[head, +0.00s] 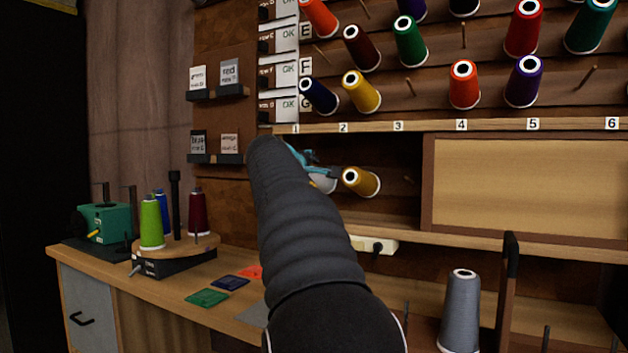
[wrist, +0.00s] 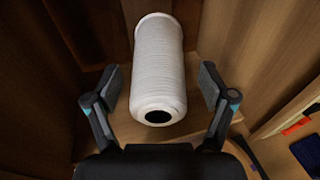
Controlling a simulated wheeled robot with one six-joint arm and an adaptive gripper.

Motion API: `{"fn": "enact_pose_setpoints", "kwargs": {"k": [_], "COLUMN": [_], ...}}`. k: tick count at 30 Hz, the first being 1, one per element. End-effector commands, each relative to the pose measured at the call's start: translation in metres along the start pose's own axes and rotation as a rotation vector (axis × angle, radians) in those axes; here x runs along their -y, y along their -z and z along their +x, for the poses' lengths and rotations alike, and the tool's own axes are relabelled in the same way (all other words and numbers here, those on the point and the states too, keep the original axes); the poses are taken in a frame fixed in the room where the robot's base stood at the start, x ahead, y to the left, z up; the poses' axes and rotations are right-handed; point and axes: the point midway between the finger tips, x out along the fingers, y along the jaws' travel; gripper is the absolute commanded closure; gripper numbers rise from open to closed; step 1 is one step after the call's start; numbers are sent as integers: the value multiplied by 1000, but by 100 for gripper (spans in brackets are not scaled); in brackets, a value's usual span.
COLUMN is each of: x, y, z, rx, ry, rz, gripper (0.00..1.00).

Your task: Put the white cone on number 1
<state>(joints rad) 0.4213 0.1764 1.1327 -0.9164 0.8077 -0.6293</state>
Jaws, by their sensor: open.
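The white cone (wrist: 158,65) lies between the spread fingers of my gripper (wrist: 160,88) in the wrist view, its dark-holed end towards me. The gripper is open, with a gap on both sides of the cone. In the head view my gripper (head: 310,160) is mostly hidden behind my arm at the lower shelf niche. A pale sliver of the white cone (head: 322,184) shows below it, left of a yellow cone. The number 1 label (head: 295,129) is on the ledge above, at the left end of the number row.
The peg wall above holds several coloured cones, with a navy cone (head: 318,96) near number 1. The yellow cone (head: 361,182) is close to my gripper. A tan panel (head: 520,185) closes the niche's right side. A grey cone (head: 460,310) stands lower right.

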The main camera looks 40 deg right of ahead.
Motion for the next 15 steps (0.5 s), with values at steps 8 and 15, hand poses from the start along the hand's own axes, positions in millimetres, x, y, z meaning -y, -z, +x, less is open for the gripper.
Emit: {"fn": "enact_pose_setpoints", "kwargs": {"k": [8,15], "x": [0,0], "y": [0,0], "z": [-57,-88], "rx": [-3,-2], "ry": [0,1], "rz": [1,1], "gripper": [17,17]}}
